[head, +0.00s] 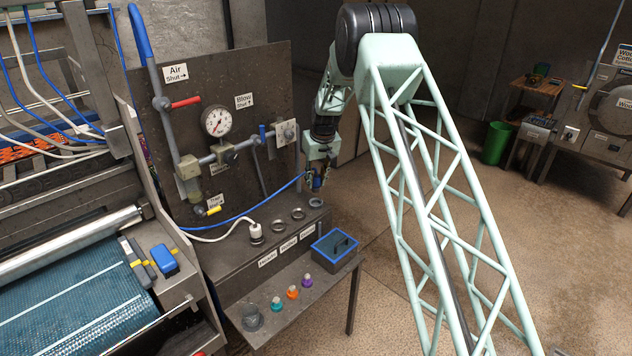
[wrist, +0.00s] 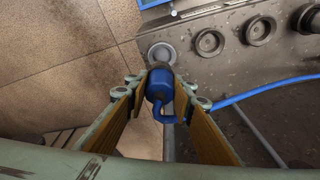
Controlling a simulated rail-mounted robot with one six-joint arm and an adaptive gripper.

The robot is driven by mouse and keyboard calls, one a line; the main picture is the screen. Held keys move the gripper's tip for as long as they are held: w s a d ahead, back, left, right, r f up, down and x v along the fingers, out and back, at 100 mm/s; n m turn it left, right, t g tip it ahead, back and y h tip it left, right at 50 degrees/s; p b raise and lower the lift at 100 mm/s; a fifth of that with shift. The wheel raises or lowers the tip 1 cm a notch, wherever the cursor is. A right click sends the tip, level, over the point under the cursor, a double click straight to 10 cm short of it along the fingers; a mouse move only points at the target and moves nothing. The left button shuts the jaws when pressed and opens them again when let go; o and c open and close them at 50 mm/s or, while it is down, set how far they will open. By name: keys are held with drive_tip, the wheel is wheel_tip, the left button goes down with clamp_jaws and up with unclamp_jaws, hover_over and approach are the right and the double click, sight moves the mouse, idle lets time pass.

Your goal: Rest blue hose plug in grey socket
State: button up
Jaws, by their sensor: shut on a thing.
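My gripper (head: 317,182) is shut on the blue hose plug (wrist: 160,85), which sits between its two fingers in the wrist view. In the head view the gripper points down over the right end of the bench, and the plug is mostly hidden by it. A light grey ring socket (wrist: 162,54) lies just beyond the plug in the wrist view, partly covered by it. In the head view this grey socket (head: 316,203) is the rightmost ring, below the gripper. The plug appears above it; I cannot tell the exact gap.
Darker ring sockets (wrist: 209,42) line the bench beside it. A white plug (head: 255,229) stands at the row's left end. A blue hose (head: 262,204) runs across the bench. A blue-rimmed box (head: 334,246) and small coloured bottles (head: 292,292) sit on the lower shelf.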

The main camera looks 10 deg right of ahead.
sight(316, 188)
drive_tip(key=shift+f, duration=0.2)
drive_tip(key=shift+f+b, duration=0.5)
drive_tip(key=shift+f, duration=1.3)
drive_tip(key=shift+f+b, duration=0.9)
drive_tip(key=shift+f, duration=0.75)
idle(0.7)
idle(0.3)
drive_tip(key=o, duration=1)
drive_tip(key=shift+r, duration=0.1)
drive_tip(key=shift+v, duration=5.95)
